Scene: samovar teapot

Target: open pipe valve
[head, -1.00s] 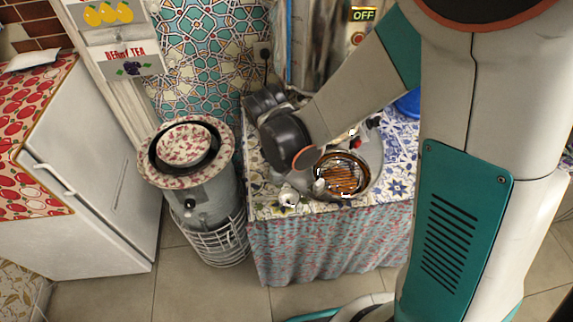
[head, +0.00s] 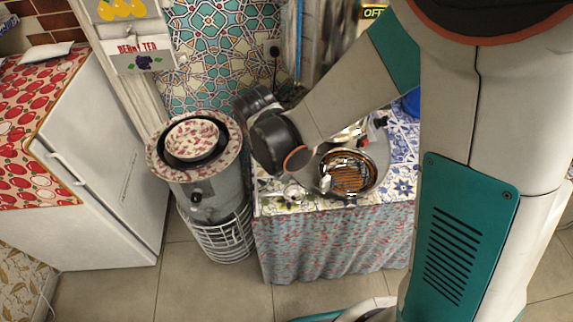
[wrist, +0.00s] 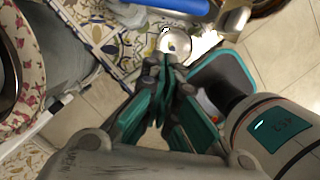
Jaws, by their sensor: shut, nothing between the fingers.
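I cannot make out the pipe valve for certain in either view. An upright pipe (head: 299,40) runs down the tiled wall behind the table in the head view. An "OFF" sign (head: 374,12) is at the top, partly covered by my arm. My gripper (wrist: 165,68) is shut and empty in the wrist view, with its teal fingers together. A small round pale metal piece (wrist: 176,47) lies just beyond the fingertips, and contact cannot be told. In the head view my fingers are not clear, as my dark wrist joint blocks that part of the table.
The patterned table (head: 402,189) carries a round shiny metal vessel (head: 372,158) below my forearm. A grey cylinder with a speckled bowl (head: 192,138) on top stands left of the table. A white cabinet (head: 110,170) is farther left. Tiled floor (head: 200,295) is free in front.

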